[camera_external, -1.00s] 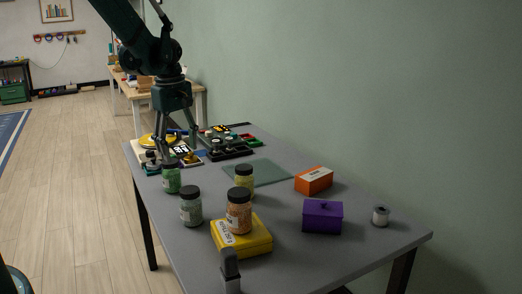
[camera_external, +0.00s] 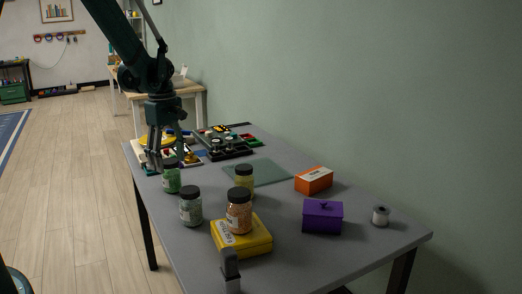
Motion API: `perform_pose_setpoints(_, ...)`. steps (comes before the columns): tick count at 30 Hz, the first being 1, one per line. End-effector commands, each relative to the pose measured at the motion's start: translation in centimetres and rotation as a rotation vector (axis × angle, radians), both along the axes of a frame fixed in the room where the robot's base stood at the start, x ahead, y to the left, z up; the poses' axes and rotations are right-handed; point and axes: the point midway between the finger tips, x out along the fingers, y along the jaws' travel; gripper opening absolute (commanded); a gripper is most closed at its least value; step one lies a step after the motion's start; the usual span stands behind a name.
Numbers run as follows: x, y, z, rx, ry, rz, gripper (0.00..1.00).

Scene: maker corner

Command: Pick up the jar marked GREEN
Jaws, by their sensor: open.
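A jar with bright green contents and a dark lid (camera_external: 171,180) stands upright near the table's left edge. A second jar with duller grey-green contents (camera_external: 191,209) stands nearer the camera. A yellow jar (camera_external: 244,181) stands to the right. An orange jar (camera_external: 239,215) stands on or just behind a yellow box; I cannot tell which. The jar labels are too small to read. My gripper (camera_external: 167,160) is open, pointing down, with its fingertips just above or behind the bright green jar's lid; their exact distance is unclear. Nothing shows between the fingers.
The yellow box (camera_external: 256,240) is at the front. A purple lidded box (camera_external: 322,217), an orange box (camera_external: 314,180) and a spool (camera_external: 380,216) are on the right. A dark parts tray (camera_external: 232,153) is at the back. A flat green mat (camera_external: 270,172) lies mid-table.

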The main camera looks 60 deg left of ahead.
Motion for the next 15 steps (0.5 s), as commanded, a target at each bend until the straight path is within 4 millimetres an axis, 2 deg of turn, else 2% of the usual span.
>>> perform_pose_setpoints(6,0.0,0.0,-1.7,0.0,0.0,0.0,0.58)
perform_pose_setpoints(15,0.0,0.0,-1.9,0.0,0.0,0.0,0.58)
